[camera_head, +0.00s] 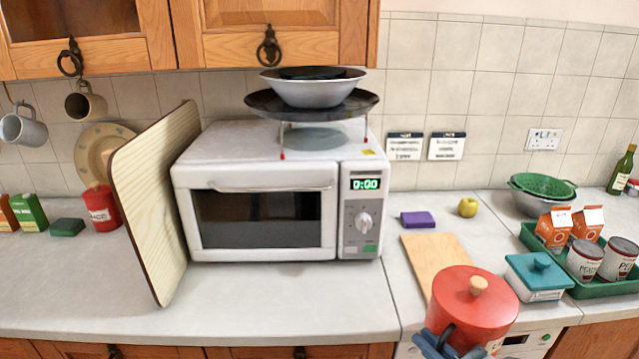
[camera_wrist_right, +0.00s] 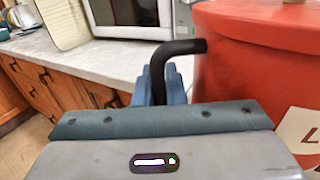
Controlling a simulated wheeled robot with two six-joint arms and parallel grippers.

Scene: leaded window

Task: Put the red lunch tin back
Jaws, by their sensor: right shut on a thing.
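The red lunch tin (camera_head: 473,300) is a large round red tin with a flat lid and a wooden knob. It is at the front right of the head view, overlapping the worktop's front edge. My right gripper (camera_head: 447,342) is shut on its black side handle, which also shows in the right wrist view (camera_wrist_right: 187,47). The tin's red wall (camera_wrist_right: 265,75) fills the right of that view, with part of a pale label. The tin's underside is hidden, so I cannot tell its height exactly. My left gripper is not in view.
A wooden board (camera_head: 437,252) lies behind the tin. A teal lidded dish (camera_head: 540,282) and a green tray (camera_head: 612,287) with cartons and cans stand right of it. A microwave (camera_head: 265,215) and a leaning board (camera_head: 155,205) stand left. The front worktop (camera_head: 290,305) is clear.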

